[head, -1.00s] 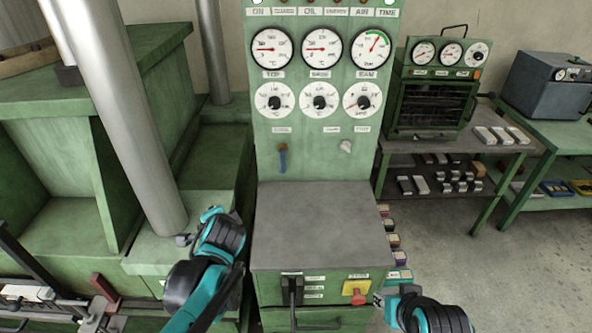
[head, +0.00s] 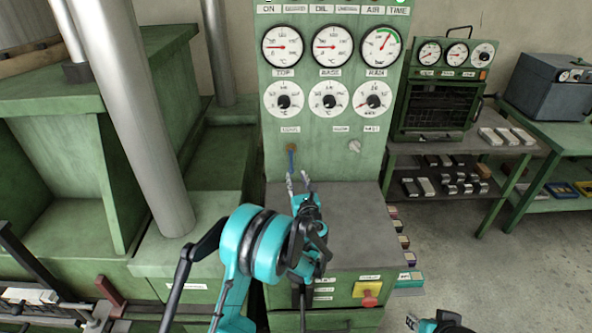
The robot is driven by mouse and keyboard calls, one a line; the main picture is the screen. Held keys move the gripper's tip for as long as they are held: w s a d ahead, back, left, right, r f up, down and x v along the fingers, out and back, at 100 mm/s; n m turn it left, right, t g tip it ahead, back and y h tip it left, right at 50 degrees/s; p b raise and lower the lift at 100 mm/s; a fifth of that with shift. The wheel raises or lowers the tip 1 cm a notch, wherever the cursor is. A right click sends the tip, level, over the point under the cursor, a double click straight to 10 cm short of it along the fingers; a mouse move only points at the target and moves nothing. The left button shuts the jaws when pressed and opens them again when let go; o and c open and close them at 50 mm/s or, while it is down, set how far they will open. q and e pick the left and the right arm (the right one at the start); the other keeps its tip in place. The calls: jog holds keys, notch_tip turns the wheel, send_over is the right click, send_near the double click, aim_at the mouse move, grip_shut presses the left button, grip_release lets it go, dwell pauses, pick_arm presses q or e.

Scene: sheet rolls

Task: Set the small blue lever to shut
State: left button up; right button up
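The small blue lever (head: 291,158) is on the green control panel (head: 320,135), below the left dial, and points straight down from its brass-coloured pivot. My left gripper (head: 298,181) is just below the lever, its two thin fingertips spread apart and pointing up at the panel. The lever's lower end is close to the fingertips; I cannot tell whether they touch. My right gripper (head: 412,322) shows only in part at the bottom edge, right of centre, away from the lever; its finger state is unclear.
A pale knob (head: 355,146) sits right of the lever. A grey-topped ledge (head: 350,215) juts out below the panel, with a red knob on a yellow plate (head: 368,294) on its front. A thick metal column (head: 130,120) stands left. A bench (head: 460,150) stands right.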

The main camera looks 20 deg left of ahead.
aim_at(291, 165)
pick_arm(q)
jog(key=b+x, duration=0.1)
jog(key=x, duration=0.5)
jog(key=shift+w+a, duration=0.2)
grip_shut()
